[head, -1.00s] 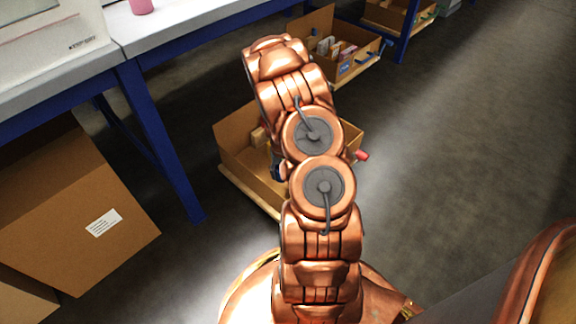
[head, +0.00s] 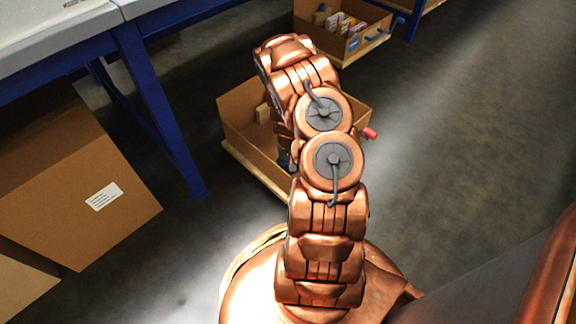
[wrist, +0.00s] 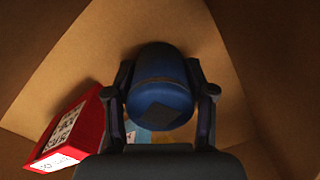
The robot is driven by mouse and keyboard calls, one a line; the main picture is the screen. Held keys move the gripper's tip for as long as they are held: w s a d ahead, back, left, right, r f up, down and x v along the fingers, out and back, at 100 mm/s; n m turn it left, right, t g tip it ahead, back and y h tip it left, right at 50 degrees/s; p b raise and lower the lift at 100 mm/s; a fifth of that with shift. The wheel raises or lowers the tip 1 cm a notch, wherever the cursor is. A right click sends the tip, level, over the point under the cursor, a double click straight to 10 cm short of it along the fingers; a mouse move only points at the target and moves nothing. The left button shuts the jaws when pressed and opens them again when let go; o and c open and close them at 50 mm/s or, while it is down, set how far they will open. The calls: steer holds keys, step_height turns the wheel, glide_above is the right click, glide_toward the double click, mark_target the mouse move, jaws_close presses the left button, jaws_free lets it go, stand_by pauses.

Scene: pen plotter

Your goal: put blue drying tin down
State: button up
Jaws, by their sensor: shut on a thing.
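In the wrist view the blue drying tin (wrist: 161,85) is held between the two fingers of my gripper (wrist: 161,98), which is shut on it. The tin is a rounded blue cylinder with a dark diamond mark on the side facing me. It is inside or just above an open cardboard box (wrist: 110,38); I cannot tell whether it touches the box floor. In the head view the box (head: 240,108) stands low near the floor, partly hidden by my arm. The tin and my gripper are hidden behind the arm there.
In the wrist view a red and white carton (wrist: 75,132) lies in the box left of the tin, with a light blue item (wrist: 138,135) partly behind the gripper. A blue-legged table (head: 150,90) and a large carton (head: 90,190) stand left. Floor on the right is clear.

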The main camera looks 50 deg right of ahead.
steer(key=o, duration=1.2)
steer(key=shift+f, duration=0.1)
step_height(320, 180, up, 13)
steer(key=p, duration=0.4)
steer(key=shift+f+p, duration=0.2)
steer(key=shift+p, duration=0.1)
steer(key=s+a+r+n+g+y, duration=0.1)
steer(key=s+a+r+n, duration=0.1)
steer(key=a+r, duration=0.85)
steer(key=s+a+r+n, duration=0.1)
steer(key=s+a+r, duration=0.2)
steer(key=a+r, duration=0.75)
steer(key=s+a+r+n+g, duration=0.1)
steer(key=s+a+r, duration=0.2)
steer(key=s, duration=0.3)
steer(key=s+a+r+n, duration=0.1)
steer(key=s+a+r, duration=0.3)
steer(key=s, duration=0.3)
steer(key=s+a+r+n+g+h, duration=0.1)
steer(key=s+a+r+n, duration=0.1)
steer(key=s+a+r, duration=0.2)
steer(key=shift+s+g, duration=0.3)
steer(key=shift+s, duration=0.95)
